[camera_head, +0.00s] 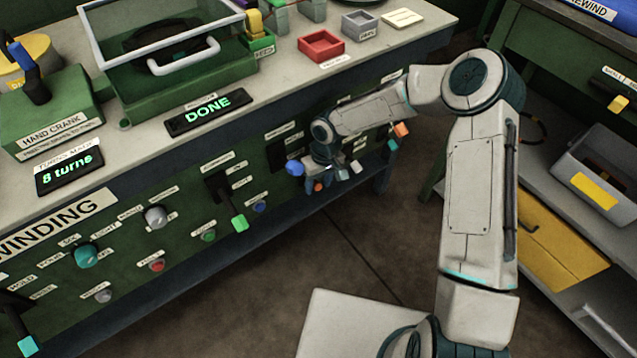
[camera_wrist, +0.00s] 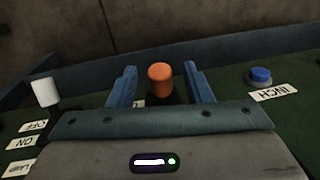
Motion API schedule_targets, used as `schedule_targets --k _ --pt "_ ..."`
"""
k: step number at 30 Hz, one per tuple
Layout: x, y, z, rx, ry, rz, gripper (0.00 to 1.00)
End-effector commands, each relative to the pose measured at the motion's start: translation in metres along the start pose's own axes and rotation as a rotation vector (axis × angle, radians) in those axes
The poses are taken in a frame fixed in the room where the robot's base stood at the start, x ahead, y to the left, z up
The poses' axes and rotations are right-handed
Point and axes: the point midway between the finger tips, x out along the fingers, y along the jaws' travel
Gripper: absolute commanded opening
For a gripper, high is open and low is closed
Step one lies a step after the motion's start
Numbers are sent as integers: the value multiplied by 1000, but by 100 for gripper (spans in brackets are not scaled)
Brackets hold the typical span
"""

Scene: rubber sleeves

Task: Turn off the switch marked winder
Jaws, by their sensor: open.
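A switch with an orange handle (camera_wrist: 160,80) stands between the two blue fingers of my gripper (camera_wrist: 159,73) in the wrist view. The fingers are open, one on each side of it, with a gap visible. Its label is mostly hidden by my gripper, so I cannot read whether it says winder. In the head view my gripper (camera_head: 325,170) is low at the front of the green panel, and the orange handle (camera_head: 318,187) shows just below it. A white-handled switch (camera_wrist: 45,92) with OFF, ON and LAMP labels is to the left in the wrist view.
A blue button (camera_wrist: 260,76) marked INCH sits right of my gripper in the wrist view. In the head view a blue-handled lever (camera_head: 294,168) is close to my gripper, and a green-handled lever (camera_head: 239,223) is further left. Open floor (camera_head: 345,235) lies before the panel.

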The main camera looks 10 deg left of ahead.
Motion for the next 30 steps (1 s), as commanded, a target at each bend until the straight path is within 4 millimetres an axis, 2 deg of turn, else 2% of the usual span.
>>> schedule_targets --k 7,12,23,30 --pt "1 0 0 0 1 0 46" --pt "1 0 0 0 0 1 1" --pt "5 2 2 -6 40 1 1" --pt "17 4 6 -25 169 -6 1"
